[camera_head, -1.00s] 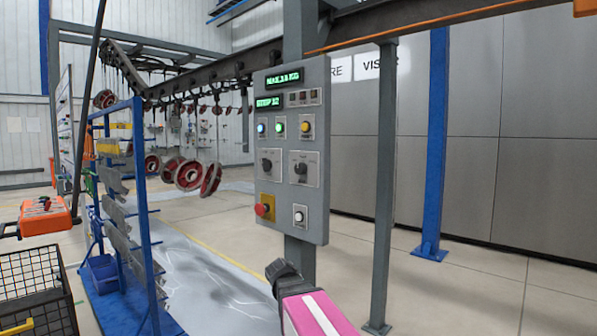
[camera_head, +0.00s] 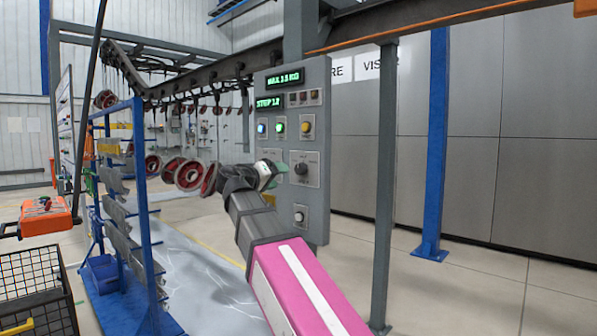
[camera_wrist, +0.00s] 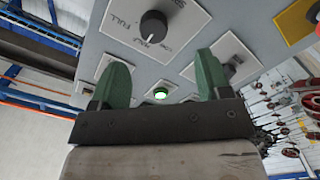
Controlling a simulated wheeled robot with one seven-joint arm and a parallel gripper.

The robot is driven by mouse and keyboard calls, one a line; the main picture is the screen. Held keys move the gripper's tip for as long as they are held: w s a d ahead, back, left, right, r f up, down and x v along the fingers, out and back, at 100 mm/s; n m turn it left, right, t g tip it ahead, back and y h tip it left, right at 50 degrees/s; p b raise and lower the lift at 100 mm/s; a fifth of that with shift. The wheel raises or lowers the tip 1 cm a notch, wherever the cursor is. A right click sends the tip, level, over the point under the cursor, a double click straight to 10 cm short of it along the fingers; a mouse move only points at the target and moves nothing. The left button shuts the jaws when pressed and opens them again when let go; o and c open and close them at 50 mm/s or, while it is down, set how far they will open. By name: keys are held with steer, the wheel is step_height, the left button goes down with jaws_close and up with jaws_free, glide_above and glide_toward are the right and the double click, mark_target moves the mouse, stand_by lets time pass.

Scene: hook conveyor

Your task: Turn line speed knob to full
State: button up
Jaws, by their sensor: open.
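The line speed knob (camera_head: 302,168) is the black right-hand knob on the grey control panel (camera_head: 318,110). In the wrist view this knob (camera_wrist: 154,25) sits on a white plate with FULL and other small labels. Its white mark appears to point toward the middle label, away from FULL. My gripper (camera_head: 272,172) is in front of the panel's left knob, left of the speed knob. In the wrist view its green fingers (camera_wrist: 162,72) are apart with nothing between them. The speed knob lies beyond the fingertips, untouched. The left knob (camera_wrist: 236,66) is partly hidden by the right finger.
A lit green button (camera_head: 279,128) and a yellow button (camera_head: 306,127) are above the knobs. A white button (camera_head: 300,215) is below. The red stop button (camera_wrist: 317,30) shows at the wrist view's right edge. A blue rack (camera_head: 140,180) stands to the left.

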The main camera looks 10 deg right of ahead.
mark_target(298, 169)
steer(key=x, duration=0.3)
steer(key=r+x, duration=0.1)
steer(key=x, duration=0.6)
steer(key=shift+d+r, duration=0.2)
steer(key=c, duration=0.9)
